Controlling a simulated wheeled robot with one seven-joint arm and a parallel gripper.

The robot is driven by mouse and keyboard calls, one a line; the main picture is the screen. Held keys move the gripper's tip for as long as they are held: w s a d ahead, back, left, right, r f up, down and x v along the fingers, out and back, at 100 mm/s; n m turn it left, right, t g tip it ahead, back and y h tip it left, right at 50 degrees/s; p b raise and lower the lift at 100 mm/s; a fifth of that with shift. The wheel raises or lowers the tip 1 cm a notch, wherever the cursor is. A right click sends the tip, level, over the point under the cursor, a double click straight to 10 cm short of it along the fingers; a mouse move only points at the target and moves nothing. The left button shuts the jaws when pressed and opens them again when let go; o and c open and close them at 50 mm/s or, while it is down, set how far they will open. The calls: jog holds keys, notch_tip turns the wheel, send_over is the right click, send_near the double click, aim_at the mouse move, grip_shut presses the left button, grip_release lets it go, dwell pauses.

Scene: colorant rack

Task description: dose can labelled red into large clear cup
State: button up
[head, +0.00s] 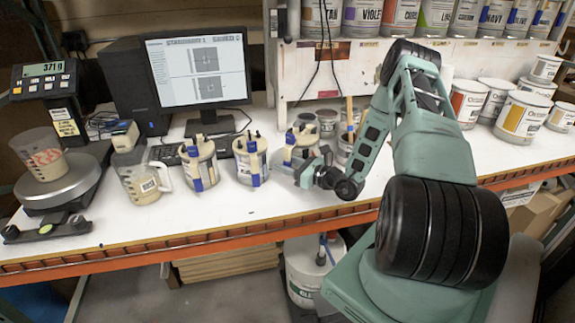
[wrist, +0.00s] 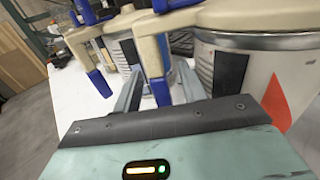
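A large clear cup (head: 42,155) with reddish marks or contents stands on the scale's round plate at the far left. A can with a red drop label (wrist: 282,85) fills the right of the wrist view. It seems to be the third lidded can (head: 301,147) in the head view, partly hidden by my arm. A cream lever with a blue tip (wrist: 160,92) hangs at its near side. My gripper (head: 302,177) is just in front of this can. In the wrist view my gripper (wrist: 158,92) is open, with the lever seen between its fingers; contact cannot be told.
Two similar lidded cans (head: 199,164) (head: 250,160) stand to the left. A clear measuring jug (head: 143,184) stands beside the scale (head: 62,186), whose display reads about 371 g. A monitor (head: 197,70) and keyboard are behind. The bench's front strip is mostly clear.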

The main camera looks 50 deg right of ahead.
jog(key=shift+f, duration=0.15)
jog(key=shift+s+d, duration=0.1)
jog(key=shift+s, duration=0.2)
jog(key=b+v, duration=0.5)
jog(key=v, duration=1.2)
jog(key=shift+w, duration=0.1)
jog(key=shift+w, duration=0.1)
